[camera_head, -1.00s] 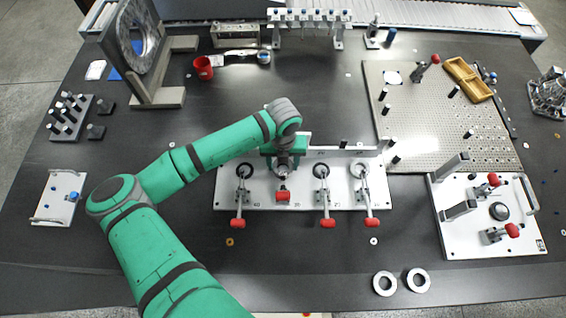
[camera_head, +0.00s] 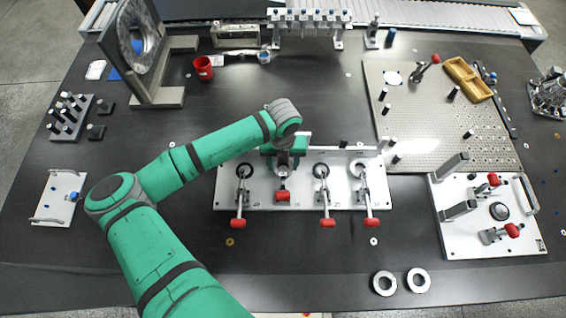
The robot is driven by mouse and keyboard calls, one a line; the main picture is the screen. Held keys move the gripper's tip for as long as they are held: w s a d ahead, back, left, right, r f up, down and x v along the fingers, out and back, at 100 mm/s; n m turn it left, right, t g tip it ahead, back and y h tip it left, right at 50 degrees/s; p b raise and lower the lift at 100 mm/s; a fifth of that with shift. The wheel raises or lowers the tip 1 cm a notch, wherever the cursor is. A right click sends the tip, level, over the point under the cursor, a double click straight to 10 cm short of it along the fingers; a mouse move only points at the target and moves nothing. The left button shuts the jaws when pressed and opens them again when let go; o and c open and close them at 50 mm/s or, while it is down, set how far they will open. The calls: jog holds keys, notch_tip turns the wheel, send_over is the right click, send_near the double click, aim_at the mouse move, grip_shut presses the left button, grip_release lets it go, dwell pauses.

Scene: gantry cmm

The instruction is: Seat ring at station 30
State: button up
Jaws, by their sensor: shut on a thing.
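A white fixture plate (camera_head: 303,203) stands in the middle of the table with several stations in a row, each with a red-handled clamp. The station labels are too small to read surely. My gripper (camera_head: 283,168) is low over the second station from the left, pointing down. It is shut on what looks like a ring, mostly hidden by the fingers and wrist; whether it touches the seat cannot be told. This station's red handle (camera_head: 283,196) sits nearer the plate than the others. Two loose grey rings, one left (camera_head: 384,283) and one right (camera_head: 418,280), lie at the front right.
The neighbouring clamps, left (camera_head: 238,222) and right (camera_head: 327,222), flank my gripper closely. A perforated plate (camera_head: 430,130) with posts lies at the right, with a white clamp fixture (camera_head: 465,238) before it. The table behind the fixture is mostly clear.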

aim_at(284, 170)
jog(key=shift+f, duration=0.55)
jog(key=o, duration=1.5)
jog(key=shift+c, duration=0.2)
notch_tip(284, 170, up, 11)
jog(key=shift+d+f, duration=0.1)
jog(key=shift+f, duration=0.05)
